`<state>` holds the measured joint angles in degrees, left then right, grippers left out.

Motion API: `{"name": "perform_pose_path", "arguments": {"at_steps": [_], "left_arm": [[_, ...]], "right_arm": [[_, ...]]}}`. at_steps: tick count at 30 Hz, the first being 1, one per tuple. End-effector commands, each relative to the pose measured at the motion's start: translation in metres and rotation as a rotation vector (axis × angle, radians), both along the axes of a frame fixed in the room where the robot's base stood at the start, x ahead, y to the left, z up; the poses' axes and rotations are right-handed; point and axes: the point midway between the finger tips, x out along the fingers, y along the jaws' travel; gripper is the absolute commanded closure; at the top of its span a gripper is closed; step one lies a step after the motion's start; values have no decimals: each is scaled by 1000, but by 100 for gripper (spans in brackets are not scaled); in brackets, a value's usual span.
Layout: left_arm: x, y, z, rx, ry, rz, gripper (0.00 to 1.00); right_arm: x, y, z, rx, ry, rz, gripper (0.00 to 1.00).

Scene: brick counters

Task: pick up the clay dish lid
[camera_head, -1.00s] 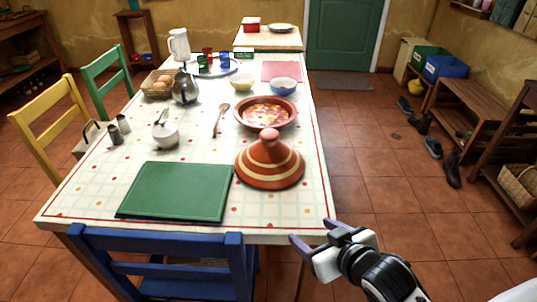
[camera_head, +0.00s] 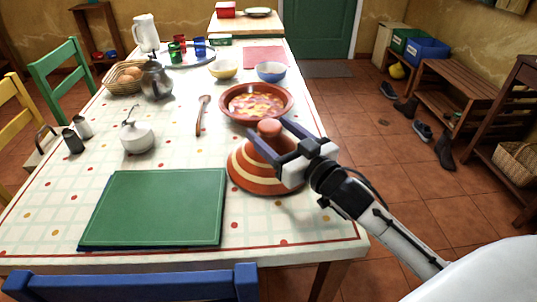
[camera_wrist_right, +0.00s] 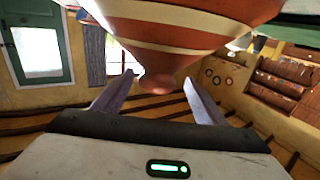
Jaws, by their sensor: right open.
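The clay dish lid (camera_head: 240,172) is a reddish-brown cone with cream bands and a round knob (camera_head: 269,126). It stands upright on the table, right of the green board. My right gripper (camera_head: 267,132) is at the top of the lid, open, with its fingers on either side of the knob in the head view. In the right wrist view the lid (camera_wrist_right: 180,35) appears upside down, and its knob lies between the two spread fingers. I cannot tell if a finger touches it. The gripper hides part of the lid's right side. My left gripper is not in view.
The clay dish (camera_head: 226,107) with stew stands just behind the lid. A green board (camera_head: 155,205) lies to the left, with a white sugar pot (camera_head: 137,137) and a wooden spoon (camera_head: 202,115) beyond. A blue chair (camera_head: 130,285) stands at the front edge.

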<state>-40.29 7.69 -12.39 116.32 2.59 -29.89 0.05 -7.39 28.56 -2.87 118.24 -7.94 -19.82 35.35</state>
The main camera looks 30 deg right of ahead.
Motion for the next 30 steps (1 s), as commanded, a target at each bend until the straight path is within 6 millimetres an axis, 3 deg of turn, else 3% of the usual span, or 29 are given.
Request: {"name": "perform_pose_path", "arguments": {"at_steps": [15, 23, 30], "left_arm": [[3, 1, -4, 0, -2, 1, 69], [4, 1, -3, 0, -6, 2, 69], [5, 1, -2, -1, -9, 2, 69]], "right_arm": [[54, 0, -1, -1, 1, 0, 34], [57, 0, -2, 0, 2, 0, 34], [57, 0, -2, 0, 2, 0, 72]]}}
